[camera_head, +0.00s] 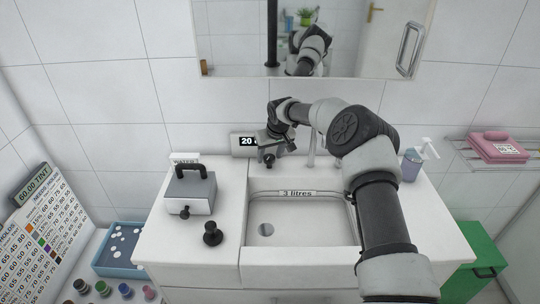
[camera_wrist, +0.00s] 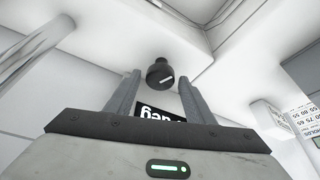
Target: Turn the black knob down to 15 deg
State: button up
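The black knob (camera_wrist: 160,72) shows in the wrist view as a round dark cap with a short white mark on its face. It lies beyond and between the tips of my gripper (camera_wrist: 158,76), whose two fingers stand apart with nothing held between them. No contact with the knob shows. In the head view a dark round knob (camera_head: 269,160) shows just below my gripper (camera_head: 267,150), partly hidden by it. The display shows upside down in the wrist view (camera_wrist: 160,113), reading "deg".
A sink basin (camera_head: 300,222) marked "3 litres" lies below my arm, with a tap (camera_head: 311,148) behind it. A grey box (camera_head: 190,192) with a black handle and another black knob (camera_head: 212,234) stand on the left counter. A soap bottle (camera_head: 413,163) stands at right.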

jog(key=c, duration=0.8)
jog(key=n+b, duration=0.1)
jog(key=n, duration=0.1)
jog(key=shift+w+d+f+n+y, duration=0.1)
jog(key=shift+n+y, duration=0.2)
jog(key=shift+y, duration=0.1)
jog(key=shift+n+g+y+b, duration=0.4)
jog(key=shift+n+g+b, duration=0.1)
jog(key=shift+n, duration=0.6)
jog(key=o, duration=1.1)
jog(key=shift+c, duration=0.2)
